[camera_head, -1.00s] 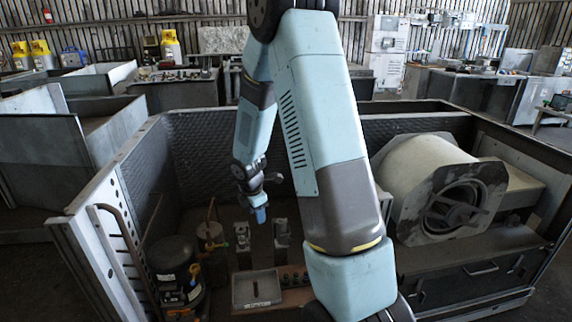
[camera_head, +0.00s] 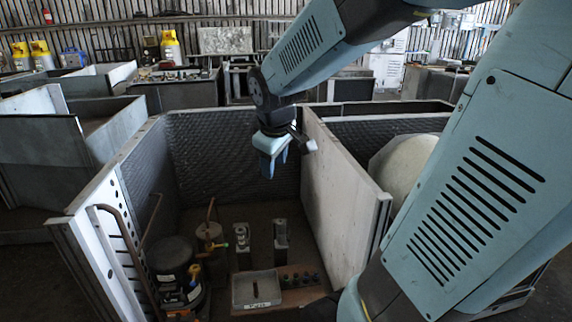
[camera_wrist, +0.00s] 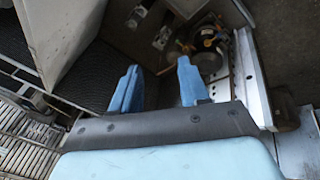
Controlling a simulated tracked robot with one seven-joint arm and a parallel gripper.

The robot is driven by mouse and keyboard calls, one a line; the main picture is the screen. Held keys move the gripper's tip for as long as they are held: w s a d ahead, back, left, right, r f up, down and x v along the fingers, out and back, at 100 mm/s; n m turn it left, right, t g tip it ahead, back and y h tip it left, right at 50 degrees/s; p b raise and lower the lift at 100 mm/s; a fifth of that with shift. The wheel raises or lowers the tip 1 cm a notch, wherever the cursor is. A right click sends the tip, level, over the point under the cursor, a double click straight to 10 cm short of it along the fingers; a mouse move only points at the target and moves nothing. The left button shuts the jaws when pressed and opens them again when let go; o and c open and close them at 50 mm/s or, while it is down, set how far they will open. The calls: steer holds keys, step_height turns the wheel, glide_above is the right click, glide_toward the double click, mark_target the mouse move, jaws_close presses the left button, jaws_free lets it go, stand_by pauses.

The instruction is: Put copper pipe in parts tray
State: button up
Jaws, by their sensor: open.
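A thin copper-coloured pipe (camera_head: 210,209) stands up from a brownish canister inside the housing. A longer bent brown pipe (camera_head: 124,228) runs along the left white panel; I cannot tell which is the task's copper pipe. My gripper (camera_head: 272,163) is open and empty, fingers down, high above the housing floor and behind the tray. Its blue fingers also show in the wrist view (camera_wrist: 158,84).
A black compressor (camera_head: 172,258) stands at the left. Two small metal fittings (camera_head: 281,236) stand behind a wooden block with knobs (camera_head: 300,277). A tall white divider (camera_head: 342,205) bounds the bay on the right. My arm covers much of the right side.

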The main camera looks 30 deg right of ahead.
steer(key=s+a+r+m, duration=0.1)
steer(key=s+r+m, duration=0.1)
steer(key=s, duration=0.4)
steer(key=s+a+r+m+t+y, duration=0.1)
steer(key=s+a+r+m, duration=0.1)
steer(key=s, duration=0.4)
steer(key=shift+s+a+r+m, duration=0.25)
steer(key=shift+r+m, duration=0.6)
steer(key=shift+m, duration=0.25)
steer(key=shift+d, duration=0.1)
